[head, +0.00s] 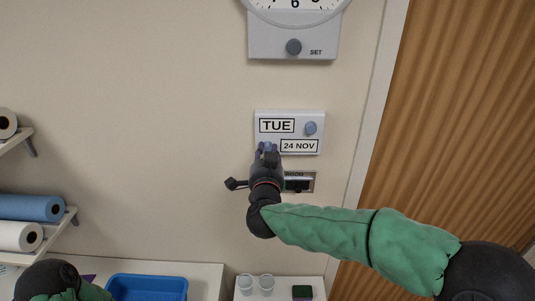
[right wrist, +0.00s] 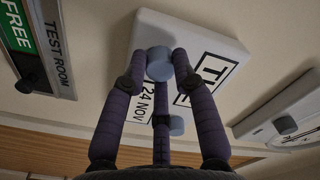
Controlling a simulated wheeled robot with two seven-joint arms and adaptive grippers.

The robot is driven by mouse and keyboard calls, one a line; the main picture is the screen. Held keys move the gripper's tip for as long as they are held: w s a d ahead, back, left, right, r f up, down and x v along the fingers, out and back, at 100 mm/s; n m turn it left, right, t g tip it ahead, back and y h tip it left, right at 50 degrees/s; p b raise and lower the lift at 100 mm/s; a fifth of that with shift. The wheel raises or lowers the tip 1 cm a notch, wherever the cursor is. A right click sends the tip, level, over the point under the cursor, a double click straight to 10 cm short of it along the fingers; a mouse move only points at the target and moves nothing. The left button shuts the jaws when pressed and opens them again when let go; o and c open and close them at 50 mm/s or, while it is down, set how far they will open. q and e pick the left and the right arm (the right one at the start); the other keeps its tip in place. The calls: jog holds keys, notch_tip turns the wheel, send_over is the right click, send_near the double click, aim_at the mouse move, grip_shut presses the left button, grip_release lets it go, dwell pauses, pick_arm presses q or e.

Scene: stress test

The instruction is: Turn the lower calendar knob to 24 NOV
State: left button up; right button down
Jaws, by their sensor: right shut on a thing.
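The white calendar (head: 290,118) hangs on the wall and reads TUE above and 24 NOV below. Its upper blue-grey knob (head: 310,128) is beside TUE. My right gripper (head: 267,150) is at the lower left of the calendar, around the lower blue-grey knob (head: 268,146). In the right wrist view the fingers of my right gripper (right wrist: 160,75) are closed around the lower knob (right wrist: 160,62), and the upper knob (right wrist: 176,125) shows beyond them. The calendar (right wrist: 205,42) is tilted in that view, with 24 NOV partly hidden by a finger. My left gripper is not clearly visible.
A sliding sign (head: 299,187) is just below the calendar, reading FREE and TEST ROOM in the right wrist view (right wrist: 50,45). A clock with a SET knob (head: 293,47) hangs above. A wooden door (head: 450,130) is at right. A blue tray (head: 147,287) and cups (head: 266,283) stand below.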

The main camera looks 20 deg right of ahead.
jog(key=c, duration=1.2)
grip_release()
jog(key=shift+a+f, duration=0.1)
jog(key=shift+f, duration=0.2)
jog(key=shift+o, duration=1.1)
jog(key=shift+w+r, duration=0.1)
jog(key=v, duration=1.2)
